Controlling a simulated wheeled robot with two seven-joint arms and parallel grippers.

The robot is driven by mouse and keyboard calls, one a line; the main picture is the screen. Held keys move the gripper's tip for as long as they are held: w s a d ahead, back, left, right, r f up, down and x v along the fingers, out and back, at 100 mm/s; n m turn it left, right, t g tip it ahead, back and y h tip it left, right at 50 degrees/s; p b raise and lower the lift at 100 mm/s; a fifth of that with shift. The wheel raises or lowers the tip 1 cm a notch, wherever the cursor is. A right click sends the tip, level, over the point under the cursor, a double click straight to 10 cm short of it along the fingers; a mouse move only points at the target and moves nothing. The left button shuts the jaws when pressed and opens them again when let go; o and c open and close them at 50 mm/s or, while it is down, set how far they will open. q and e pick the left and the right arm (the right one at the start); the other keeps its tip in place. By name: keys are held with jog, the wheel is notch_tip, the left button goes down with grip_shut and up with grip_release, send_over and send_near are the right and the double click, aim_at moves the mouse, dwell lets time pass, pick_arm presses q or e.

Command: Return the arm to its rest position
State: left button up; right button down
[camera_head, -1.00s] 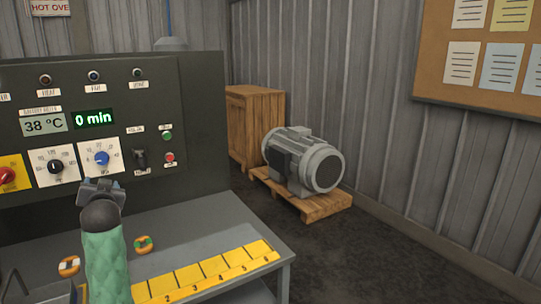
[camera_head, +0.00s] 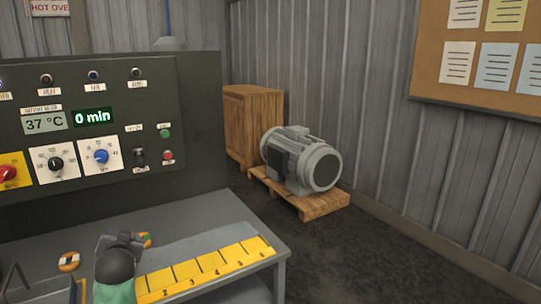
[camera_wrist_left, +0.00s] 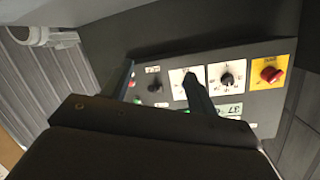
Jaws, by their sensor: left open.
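My left gripper (camera_head: 121,243) is low over the left part of the grey bench (camera_head: 195,224), in front of the control panel (camera_head: 200,95). Its green-sleeved arm comes up from the bottom edge. In the left wrist view the two fingers (camera_wrist_left: 160,82) are apart with nothing between them, and the panel shows sideways beyond them. The gripper covers part of a small orange and green ring-shaped piece (camera_head: 146,240) in the head view. My right gripper is not in view.
The panel has a red knob (camera_head: 8,175), a black dial (camera_head: 56,163), a blue dial (camera_head: 101,156) and displays reading 37 °C and 0 min. A yellow numbered strip (camera_head: 205,268) lies along the bench front. Another orange ring-shaped piece (camera_head: 69,262) stands left. A motor (camera_head: 302,160) sits on a pallet beyond.

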pick_arm(q)
jog(key=s+d+f+m+g+h, duration=0.1)
jog(key=s+d+f, duration=0.2)
jog(key=s+f, duration=0.25)
jog(key=s+d+f+g+h, duration=0.1)
jog(key=s+d+f+g, duration=0.1)
jog(key=s+d+f, duration=0.35)
jog(key=s+d+f+g+h, duration=0.2)
jog(key=s+d+f, duration=0.3)
jog(key=s, duration=0.5)
jog(key=s+d+f+m+g+h, duration=0.1)
jog(key=s+d+f+g, duration=0.2)
jog(key=s+f, duration=0.55)
jog(key=s+d+f+g+h, duration=0.2)
jog(key=s+d+f, duration=0.3)
jog(key=s, duration=0.5)
jog(key=s+d+f+g, duration=0.1)
jog(key=d+f, duration=0.1)
jog(key=f, duration=0.8)
jog(key=s+d+f+g, duration=0.1)
jog(key=d+f, duration=0.1)
jog(key=f, duration=0.7)
jog(key=shift+d+f, duration=0.35)
jog(key=shift+a, duration=0.1)
